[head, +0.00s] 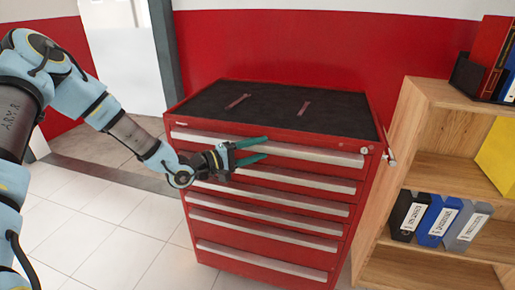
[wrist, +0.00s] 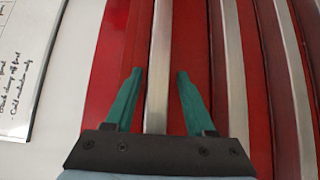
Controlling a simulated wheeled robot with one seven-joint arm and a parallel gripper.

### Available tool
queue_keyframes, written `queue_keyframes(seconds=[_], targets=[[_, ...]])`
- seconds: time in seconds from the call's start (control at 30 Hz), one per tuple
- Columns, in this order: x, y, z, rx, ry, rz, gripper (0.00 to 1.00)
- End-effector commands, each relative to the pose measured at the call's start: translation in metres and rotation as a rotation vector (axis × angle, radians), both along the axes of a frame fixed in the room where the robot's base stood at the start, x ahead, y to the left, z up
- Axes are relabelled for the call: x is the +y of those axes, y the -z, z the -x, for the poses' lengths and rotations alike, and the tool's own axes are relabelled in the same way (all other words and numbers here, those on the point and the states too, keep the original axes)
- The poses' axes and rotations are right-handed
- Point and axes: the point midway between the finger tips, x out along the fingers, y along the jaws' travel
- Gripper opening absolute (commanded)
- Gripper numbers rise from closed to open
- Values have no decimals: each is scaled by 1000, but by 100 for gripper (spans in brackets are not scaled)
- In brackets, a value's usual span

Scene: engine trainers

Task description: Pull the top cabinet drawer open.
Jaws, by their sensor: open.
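The red cabinet (head: 190,122) stands in the middle of the head view. Its top drawer (head: 320,163) looks shut, flush with the drawers below. A long silver handle (head: 320,154) runs along its upper edge. My gripper (head: 267,148) is in front of this drawer, with its green fingers apart, one above and one below the handle. In the wrist view, the same handle (wrist: 159,60) passes between the two open fingers (wrist: 158,78), with a gap on each side. Nothing is gripped. I cannot tell how deep the fingertips reach around the handle.
Several lower drawers have similar silver handles (head: 270,212). The cabinet's dark top (head: 270,105) carries two small reddish strips. A wooden shelf (head: 400,140) with binders (head: 437,220) stands close on the right. The tiled floor (head: 120,225) at front left is clear.

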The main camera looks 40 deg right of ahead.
Motion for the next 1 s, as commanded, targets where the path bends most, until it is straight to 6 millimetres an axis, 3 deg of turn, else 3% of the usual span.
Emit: queue_keyframes(seconds=[0.13, 0.63, 1.0], targets=[[0, 0, 0, 0, 0, 0, 55], [1, 1, 0, 0, 0, -3, 0], [2, 3, 0, 1, 0, -7, 0]])
